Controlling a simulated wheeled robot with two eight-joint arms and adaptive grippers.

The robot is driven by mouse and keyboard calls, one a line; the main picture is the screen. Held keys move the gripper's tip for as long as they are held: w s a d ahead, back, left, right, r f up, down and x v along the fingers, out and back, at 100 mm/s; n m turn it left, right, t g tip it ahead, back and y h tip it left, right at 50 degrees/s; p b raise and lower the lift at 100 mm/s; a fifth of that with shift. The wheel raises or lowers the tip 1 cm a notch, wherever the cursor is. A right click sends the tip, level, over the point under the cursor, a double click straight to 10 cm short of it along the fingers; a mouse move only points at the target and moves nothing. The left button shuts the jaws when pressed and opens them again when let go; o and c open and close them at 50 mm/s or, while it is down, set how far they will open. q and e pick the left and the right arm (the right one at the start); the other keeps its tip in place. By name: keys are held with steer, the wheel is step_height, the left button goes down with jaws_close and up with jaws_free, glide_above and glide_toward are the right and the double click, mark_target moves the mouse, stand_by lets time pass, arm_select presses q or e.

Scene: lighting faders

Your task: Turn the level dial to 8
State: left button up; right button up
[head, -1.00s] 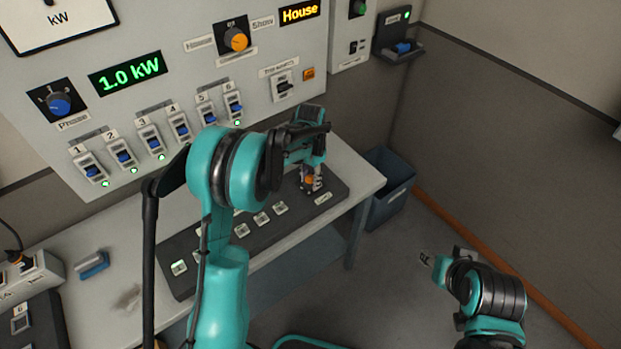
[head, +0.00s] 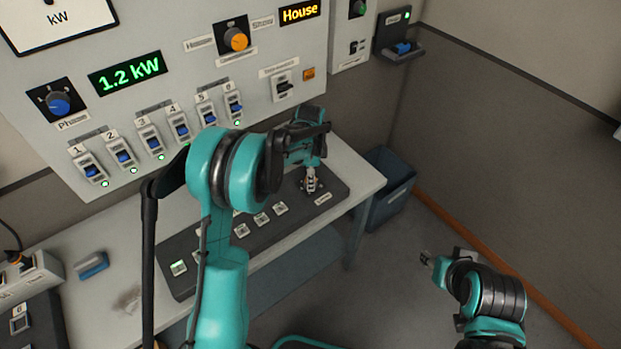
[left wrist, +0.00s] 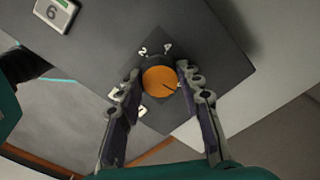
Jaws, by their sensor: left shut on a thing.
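The level dial, an orange round knob (left wrist: 160,80) on a dark square plate (left wrist: 215,60), shows in the left wrist view. Its dark pointer line slants to the lower right of that picture. The marks 2 and 4 are readable above it; other marks are partly hidden by the fingers or too small to read. My left gripper (left wrist: 158,82) is shut on the dial, one finger on each side. In the head view my left gripper (head: 311,184) points down at the right end of the desk console (head: 335,195). My right gripper (head: 432,260) hangs at the lower right, away from the desk.
The wall panel carries a green display (head: 128,73) reading 1.2 kW, several numbered blue switches, a blue phase knob (head: 59,103) and another orange knob (head: 236,40). A blue bin (head: 388,190) stands right of the desk. A blue-topped block (head: 92,265) lies at the desk's left.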

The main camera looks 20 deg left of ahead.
stand_by(0.5)
arm_select(q)
steer(key=o, duration=1.2)
steer(key=shift+c, duration=0.2)
step_height(320, 180, up, 12)
steer(key=shift+r, duration=0.1)
steer(key=s+r+n+t, duration=0.2)
steer(key=s+r+n, duration=0.1)
steer(key=s, duration=0.3)
steer(key=s+r+n+t, duration=0.1)
steer(key=s+r+n, duration=0.25)
steer(key=s, duration=0.35)
steer(key=s+f+n+t, duration=0.4)
steer(key=s+n, duration=0.4)
steer(key=s, duration=0.4)
steer(key=shift+s, duration=0.4)
